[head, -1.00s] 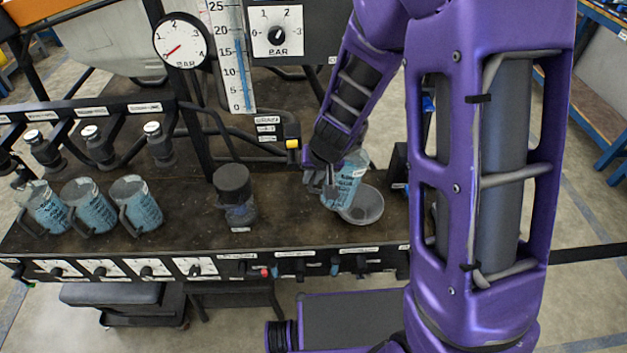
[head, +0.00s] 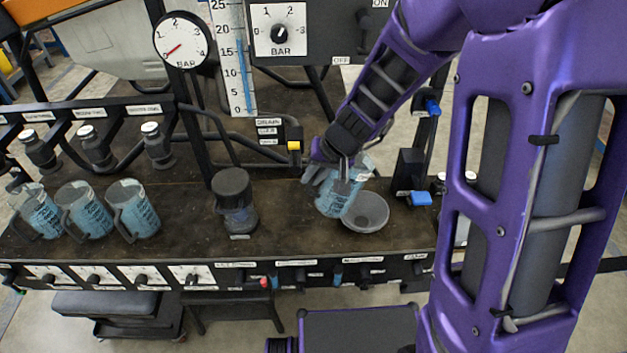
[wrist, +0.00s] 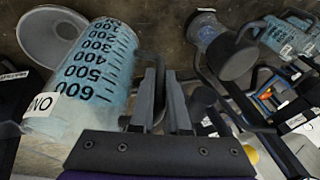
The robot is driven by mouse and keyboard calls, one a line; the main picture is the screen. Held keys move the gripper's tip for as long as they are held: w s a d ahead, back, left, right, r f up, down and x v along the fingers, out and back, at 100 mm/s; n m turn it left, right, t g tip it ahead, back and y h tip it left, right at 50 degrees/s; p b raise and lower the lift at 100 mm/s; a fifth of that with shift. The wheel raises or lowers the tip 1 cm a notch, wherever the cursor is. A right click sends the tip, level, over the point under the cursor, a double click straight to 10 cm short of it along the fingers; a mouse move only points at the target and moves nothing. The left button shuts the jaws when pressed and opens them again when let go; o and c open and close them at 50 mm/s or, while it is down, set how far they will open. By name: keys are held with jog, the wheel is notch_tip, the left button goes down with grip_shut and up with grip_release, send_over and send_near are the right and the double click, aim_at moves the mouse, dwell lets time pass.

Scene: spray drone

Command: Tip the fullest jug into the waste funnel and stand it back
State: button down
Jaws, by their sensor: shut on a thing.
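My gripper (head: 336,172) is shut on the handle of a clear jug with blue contents (head: 340,197). In the wrist view my gripper (wrist: 160,88) is at the handle, and the held jug (wrist: 95,70) shows a printed scale. The funnel (wrist: 50,38) lies past it at the upper left. I cannot tell the held jug's exact level. Three similar blue jugs stand at the left: left (head: 40,213), middle (head: 86,212) and right (head: 135,212).
A dark-lidded container (head: 235,203) stands between the jugs and funnel. A dark block with a blue part (head: 420,199) is right of the funnel. Bench top (head: 180,225) is clear between the right jug and container.

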jog(key=shift+r+b, duration=0.2)
jog(key=shift+b, duration=0.1)
